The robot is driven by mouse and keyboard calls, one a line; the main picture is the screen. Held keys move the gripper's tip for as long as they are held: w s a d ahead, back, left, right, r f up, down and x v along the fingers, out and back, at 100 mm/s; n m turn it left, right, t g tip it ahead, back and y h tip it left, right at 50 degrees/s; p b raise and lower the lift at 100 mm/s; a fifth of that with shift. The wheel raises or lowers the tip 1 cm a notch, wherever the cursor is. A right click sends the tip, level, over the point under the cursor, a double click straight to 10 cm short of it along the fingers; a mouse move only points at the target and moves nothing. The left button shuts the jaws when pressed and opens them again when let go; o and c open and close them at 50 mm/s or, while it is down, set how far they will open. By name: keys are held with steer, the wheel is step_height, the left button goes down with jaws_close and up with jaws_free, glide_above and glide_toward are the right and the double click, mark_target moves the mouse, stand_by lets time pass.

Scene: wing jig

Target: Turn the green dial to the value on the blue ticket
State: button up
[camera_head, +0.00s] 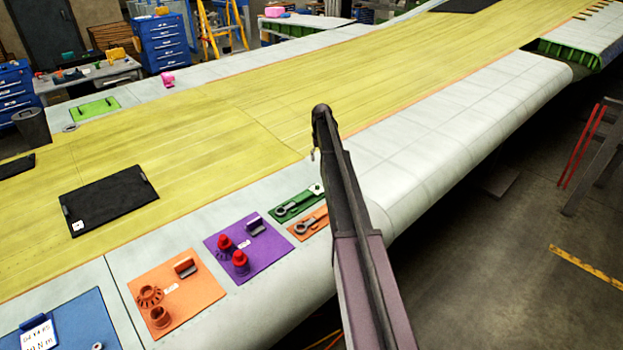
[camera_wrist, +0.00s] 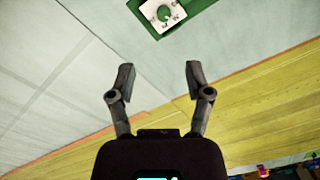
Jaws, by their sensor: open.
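The green dial (camera_wrist: 165,13) is a small round green knob on a white plate with dark markings, fixed to a green board (camera_wrist: 195,22) at the top of the wrist view. The markings are too small to read. My gripper (camera_wrist: 158,75) is open and empty, its two fingers apart, with the dial beyond the tips and not touching.
An orange mat (camera_head: 205,291) and a purple mat (camera_head: 270,252) hold red and orange parts. A smaller orange mat (camera_head: 299,231) with a wrench lies beside the green board. A black panel (camera_head: 110,200) lies on the yellow wing skin. The white leading edge to the right is clear.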

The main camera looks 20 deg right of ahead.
mark_target(317, 187)
steer(key=shift+r, duration=0.1)
steer(key=shift+w+a, duration=0.1)
steer(key=shift+a, duration=0.1)
steer(key=f+b, duration=1.3)
steer(key=f, duration=0.1)
steer(key=shift+a+b, duration=0.2)
steer(key=shift+b, duration=0.2)
stand_by(0.5)
steer(key=shift+r, duration=0.1)
